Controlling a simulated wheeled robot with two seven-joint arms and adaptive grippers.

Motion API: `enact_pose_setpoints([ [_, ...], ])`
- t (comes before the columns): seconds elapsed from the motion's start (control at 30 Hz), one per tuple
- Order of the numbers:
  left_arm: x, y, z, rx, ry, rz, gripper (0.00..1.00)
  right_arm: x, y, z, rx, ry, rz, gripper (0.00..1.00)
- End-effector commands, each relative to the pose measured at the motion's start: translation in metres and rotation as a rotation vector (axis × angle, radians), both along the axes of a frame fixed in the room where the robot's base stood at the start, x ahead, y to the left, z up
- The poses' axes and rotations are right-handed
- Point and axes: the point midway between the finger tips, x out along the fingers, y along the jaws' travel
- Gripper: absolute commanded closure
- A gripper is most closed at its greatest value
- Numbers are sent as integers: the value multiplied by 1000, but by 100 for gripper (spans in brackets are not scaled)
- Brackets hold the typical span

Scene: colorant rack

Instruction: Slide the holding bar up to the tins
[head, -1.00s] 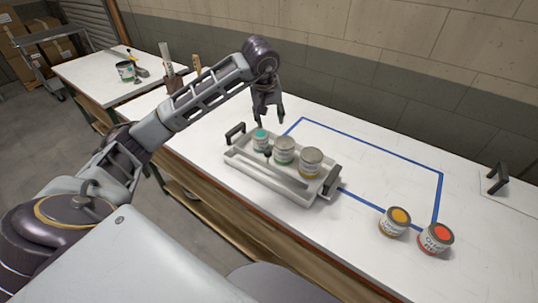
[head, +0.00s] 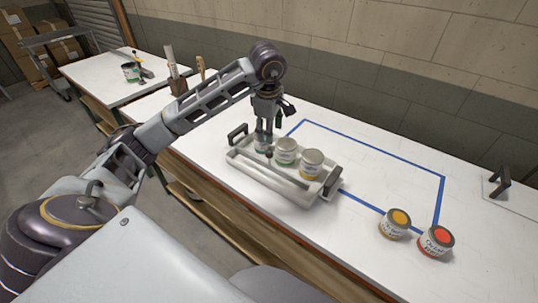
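A grey tray (head: 318,196) with black end handles stands on the white table. Three tins stand in it in a row: a left tin (head: 262,148) with its lid mostly hidden by my gripper, a middle tin (head: 285,155) and a right tin (head: 311,166). The holding bar (head: 283,174) runs along the front side of the tins, with a dark knob (head: 269,155) near the left and middle tins. My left gripper (head: 268,133) points down over the left tin, just behind the knob. Its finger spacing and any contact are unclear. My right gripper is not in view.
Two loose tins, one with an orange-yellow lid (head: 400,217) and one with a red lid (head: 439,236), stand right of the tray. A blue taped outline (head: 380,154) marks empty table behind. A black handle (head: 499,183) stands at the far right.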

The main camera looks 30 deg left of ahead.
Motion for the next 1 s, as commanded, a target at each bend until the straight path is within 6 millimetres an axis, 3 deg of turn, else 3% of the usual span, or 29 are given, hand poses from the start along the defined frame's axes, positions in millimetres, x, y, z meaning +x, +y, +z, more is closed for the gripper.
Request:
enact_pose_setpoints([
  [0.4, -3, 2, 0, -51, -17, 348, 51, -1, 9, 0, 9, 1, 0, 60],
  [1.0, -3, 2, -3, -57, -20, 380, 51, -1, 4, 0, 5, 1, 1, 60],
])
